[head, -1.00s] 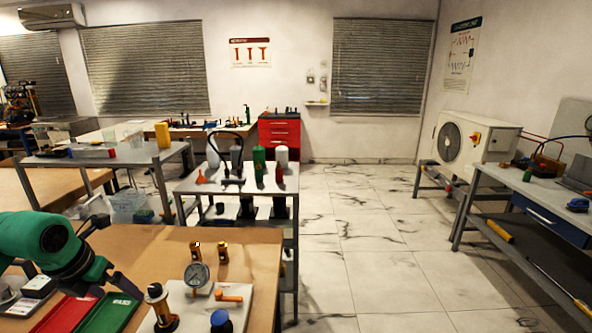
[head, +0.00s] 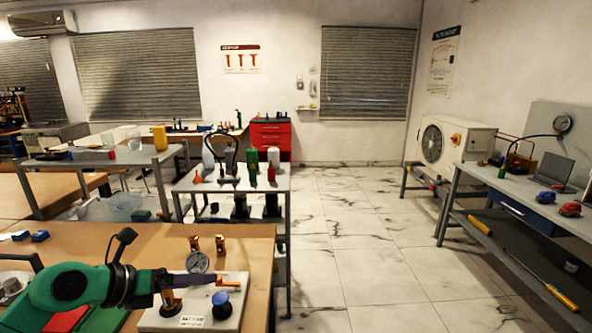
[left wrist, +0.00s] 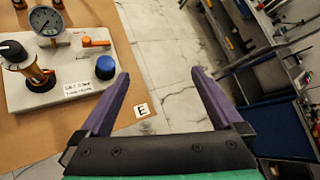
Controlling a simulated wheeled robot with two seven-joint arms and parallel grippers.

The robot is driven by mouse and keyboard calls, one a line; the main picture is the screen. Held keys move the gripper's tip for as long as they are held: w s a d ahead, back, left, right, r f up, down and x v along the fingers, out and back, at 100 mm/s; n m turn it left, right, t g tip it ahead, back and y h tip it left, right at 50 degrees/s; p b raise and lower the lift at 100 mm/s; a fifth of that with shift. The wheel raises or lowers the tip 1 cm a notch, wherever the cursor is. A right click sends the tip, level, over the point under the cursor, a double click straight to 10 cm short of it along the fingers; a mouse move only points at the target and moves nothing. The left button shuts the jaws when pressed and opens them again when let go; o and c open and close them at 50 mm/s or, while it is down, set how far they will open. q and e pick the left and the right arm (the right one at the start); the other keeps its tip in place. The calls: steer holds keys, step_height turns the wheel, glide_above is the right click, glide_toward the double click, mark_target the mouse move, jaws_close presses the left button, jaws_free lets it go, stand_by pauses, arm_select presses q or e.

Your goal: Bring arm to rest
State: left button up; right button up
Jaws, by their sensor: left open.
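My left gripper (head: 204,281) is open and empty, its purple fingers pointing right across the gauge rig in the head view. In the left wrist view, the two fingertips (left wrist: 161,75) are wide apart, with only table edge and floor between them. The rig's white plate (head: 240,287) lies on the wooden bench. It carries a dial gauge (head: 198,262), an orange lever (head: 230,281), a blue knob (head: 222,304) and a brass valve (head: 171,303), partly hidden by my gripper in the head view. The valve's black knob (left wrist: 12,51) shows in the left wrist view. My right gripper is not in view.
Two brass fittings (head: 220,245) stand behind the plate. A red tray (head: 66,318) lies partly behind my left arm. A grey table (head: 240,184) with bottles stands beyond the bench. Open tiled floor (head: 350,240) lies to the right, then a side workbench (head: 482,187).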

arm_select(q)
steer(key=d+r+n+t+h, duration=0.3)
steer(key=d+r+n+t, duration=0.2)
steer(key=r+n+t, duration=0.4)
steer(key=s+a+f+n+g+y, duration=0.2)
steer(key=a+f+n+y, duration=1.15)
steer(key=n, duration=0.75)
steer(key=s+d+f+n+g+h, duration=0.2)
steer(key=s+d+f+n+g, duration=0.15)
steer(key=s+f+g, duration=0.45)
steer(key=s+d+f+n+g+h, duration=0.2)
steer(key=s+d+f+g, duration=0.2)
steer(key=s+f, duration=0.7)
step_height(320, 180, down, 24)
steer(key=s+g, duration=0.1)
steer(key=s, duration=0.2)
steer(key=s+a+f+g, duration=0.1)
steer(key=s+a+f, duration=0.2)
steer(key=s+f, duration=1)
steer(key=s+m+y, duration=0.1)
steer(key=s, duration=0.1)
steer(key=shift+s+g, duration=0.3)
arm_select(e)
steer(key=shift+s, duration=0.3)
